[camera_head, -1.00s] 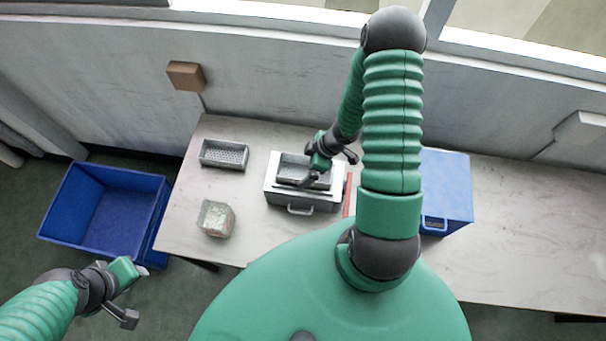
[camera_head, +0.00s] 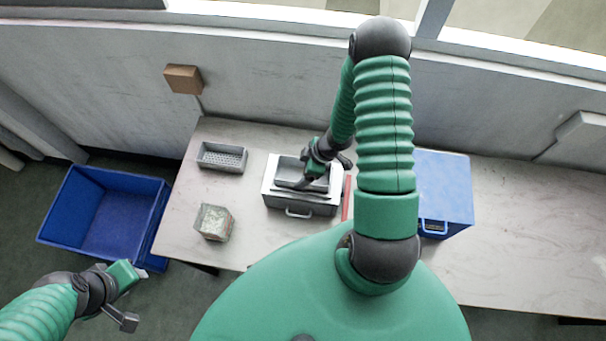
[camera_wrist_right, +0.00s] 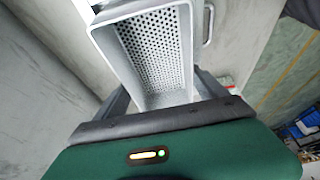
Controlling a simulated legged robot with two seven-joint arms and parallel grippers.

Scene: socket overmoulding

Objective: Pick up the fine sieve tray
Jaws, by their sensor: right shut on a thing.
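A grey perforated sieve tray (camera_head: 290,172) sits on top of a white-topped grey box (camera_head: 270,188) in the head view. My right gripper (camera_head: 322,172) is at its right end, shut on it. In the right wrist view the same tray (camera_wrist_right: 152,45) shows many small round holes, with a finger of the gripper (camera_wrist_right: 162,95) at each side of its near end. Another grey perforated tray (camera_head: 222,157) lies on the table to the left. I cannot tell from its holes which tray is finer. My left gripper (camera_head: 134,296) is open and empty at the lower left, away from the table.
A wire-like basket or block (camera_head: 214,222) stands at the table's (camera_head: 525,230) front left. A blue bin (camera_head: 75,225) is on the floor at left. A blue case (camera_head: 444,185) and a red strip (camera_head: 347,198) are right of the box. The table's right part is clear.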

